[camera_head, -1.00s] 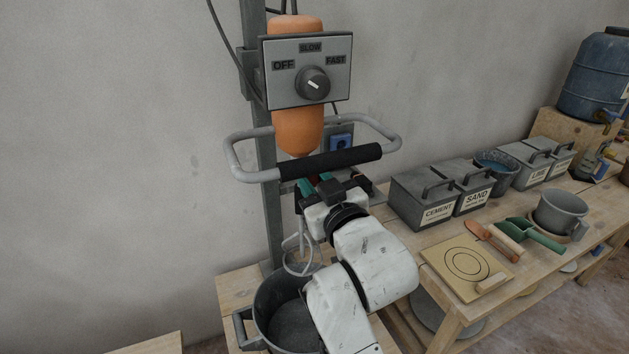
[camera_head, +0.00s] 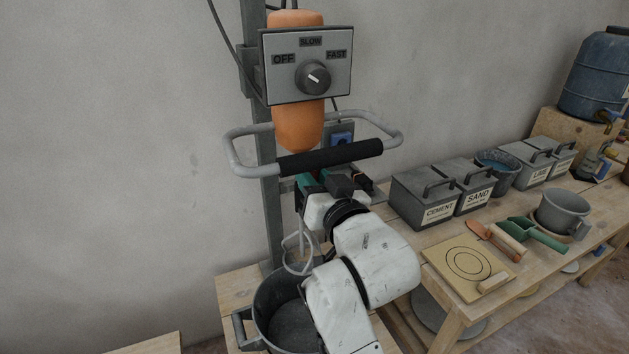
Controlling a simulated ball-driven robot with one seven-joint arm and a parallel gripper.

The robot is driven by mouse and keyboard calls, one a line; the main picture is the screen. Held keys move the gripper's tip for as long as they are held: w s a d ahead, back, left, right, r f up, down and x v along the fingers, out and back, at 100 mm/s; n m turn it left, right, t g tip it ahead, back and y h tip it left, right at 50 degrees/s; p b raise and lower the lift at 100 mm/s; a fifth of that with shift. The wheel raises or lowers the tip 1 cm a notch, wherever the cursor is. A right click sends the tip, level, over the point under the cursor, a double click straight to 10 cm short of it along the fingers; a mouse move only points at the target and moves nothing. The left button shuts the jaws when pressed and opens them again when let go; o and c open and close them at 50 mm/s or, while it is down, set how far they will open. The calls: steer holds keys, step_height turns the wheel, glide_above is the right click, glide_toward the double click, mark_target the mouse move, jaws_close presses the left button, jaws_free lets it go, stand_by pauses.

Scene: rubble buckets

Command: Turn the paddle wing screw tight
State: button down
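My gripper (camera_head: 318,183) is up at the lower end of the mixer, just under the black-gripped handle bar. Its teal and dark parts show, but my wrist covers the fingertips, so I cannot see whether they are open or shut. The wing screw is not visible; my gripper and wrist hide that spot. The grey looped paddle (camera_head: 289,256) hangs below my gripper, left of my arm, over the dark bucket (camera_head: 262,306). The orange mixer body (camera_head: 297,126) stands above the handle, upright against the grey post.
The control box (camera_head: 308,67) has a knob (camera_head: 313,78) and OFF, SLOW and FAST labels. The handle bar (camera_head: 331,157) crosses close above my gripper. To the right, a bench holds cement (camera_head: 424,197) and sand (camera_head: 474,187) boxes, a trowel, a green scoop and a grey pot.

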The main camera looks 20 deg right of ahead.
steer(key=shift+a+m+b, duration=0.1)
steer(key=shift+m+b, duration=2.5)
steer(key=shift+m, duration=5.1)
steer(key=shift+r, duration=0.1)
steer(key=c, duration=0.9)
jaws_free()
steer(key=s+b, duration=0.1)
steer(key=s, duration=0.9)
steer(key=shift+s, duration=0.4)
